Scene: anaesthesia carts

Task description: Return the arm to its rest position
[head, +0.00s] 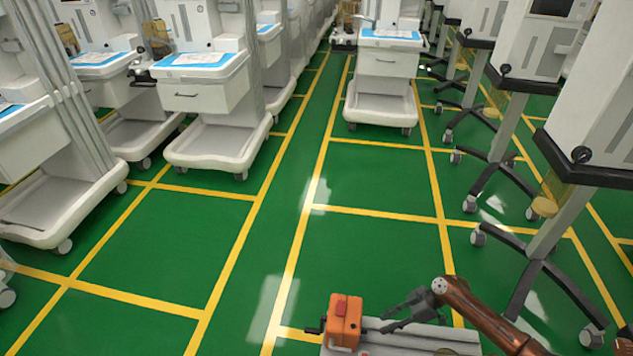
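My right arm (480,318) is reddish brown and comes in from the bottom right. My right gripper (383,322) is dark grey and points left. Its two fingers look spread, with nothing visible between them. The unit is on a light grey surface (400,345), cut off by the bottom edge. My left gripper is not in view.
White carts with blue tops stand in rows at left, including a near one (208,95); another (382,75) stands ahead. Grey stands with dark wheeled legs (540,265) line the right, close to my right arm. The green floor (365,245) with yellow lines is clear between.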

